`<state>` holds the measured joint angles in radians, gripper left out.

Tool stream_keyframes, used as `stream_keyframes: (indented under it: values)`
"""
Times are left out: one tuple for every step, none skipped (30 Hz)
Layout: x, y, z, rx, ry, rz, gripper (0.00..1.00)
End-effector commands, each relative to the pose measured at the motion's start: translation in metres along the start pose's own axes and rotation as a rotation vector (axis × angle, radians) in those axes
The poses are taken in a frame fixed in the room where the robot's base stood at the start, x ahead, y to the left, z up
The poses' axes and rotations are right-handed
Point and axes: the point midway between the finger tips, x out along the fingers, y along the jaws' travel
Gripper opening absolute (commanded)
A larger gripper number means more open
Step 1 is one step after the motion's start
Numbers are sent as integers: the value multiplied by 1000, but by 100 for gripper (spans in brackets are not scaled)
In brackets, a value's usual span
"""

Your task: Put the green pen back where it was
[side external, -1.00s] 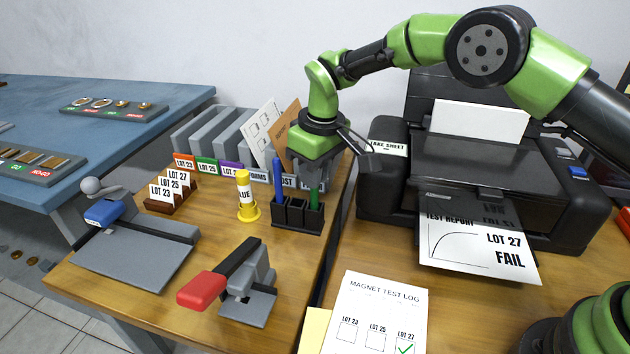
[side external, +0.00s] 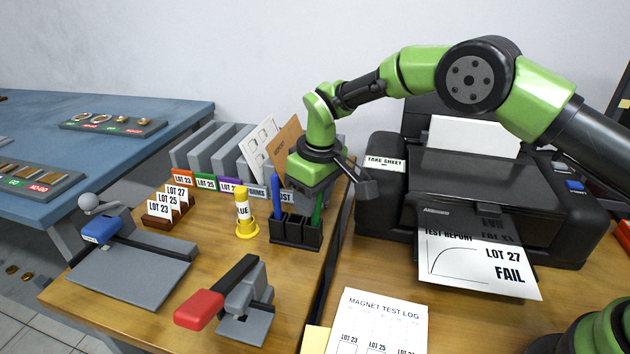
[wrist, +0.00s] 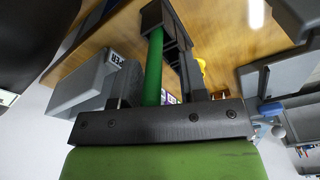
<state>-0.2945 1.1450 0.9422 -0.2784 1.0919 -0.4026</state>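The green pen (side external: 317,208) stands in the right compartment of the black pen holder (side external: 296,232), leaning slightly. My gripper (side external: 328,182) is right above the holder, and its body hides the pen's upper part in the side view. In the wrist view the pen (wrist: 153,68) runs from the gripper's palm down to the holder (wrist: 157,16). It lies between my two fingers, close to the left one, with a gap to the right finger. My gripper (wrist: 156,82) looks open. A blue pen (side external: 277,195) stands in the holder's left compartment.
A yellow glue bottle (side external: 244,214) stands left of the holder. Grey file bins (side external: 205,150) with folders are behind. The printer (side external: 470,190) is close on the right. A red-handled press (side external: 228,300) is in front. Bare wooden table lies between holder and press.

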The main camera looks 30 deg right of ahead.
Motion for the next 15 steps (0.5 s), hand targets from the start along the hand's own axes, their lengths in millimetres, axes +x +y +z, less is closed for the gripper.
stream_keyframes:
  values:
    - [-5,0,-1,0,3,1,40]
    - [-9,0,-1,0,2,1,40]
    - [-16,0,-1,0,4,1,40]
    - [-22,0,-1,-1,4,1,40]
    - [-28,0,-1,0,4,0,40]
    - [-37,0,-1,0,5,1,40]
    - [-44,0,-1,1,5,1,40]
    - [-51,0,-1,1,5,2,40]
    - [-60,0,-1,0,5,1,40]
    - [-67,0,-1,1,5,1,40]
    - [-74,0,-1,1,4,1,40]
    - [-82,0,-1,1,4,2,40]
    - [-88,0,-1,1,4,2,40]
    - [-93,0,-1,1,4,1,40]
    - [-99,0,-1,1,3,2,40]
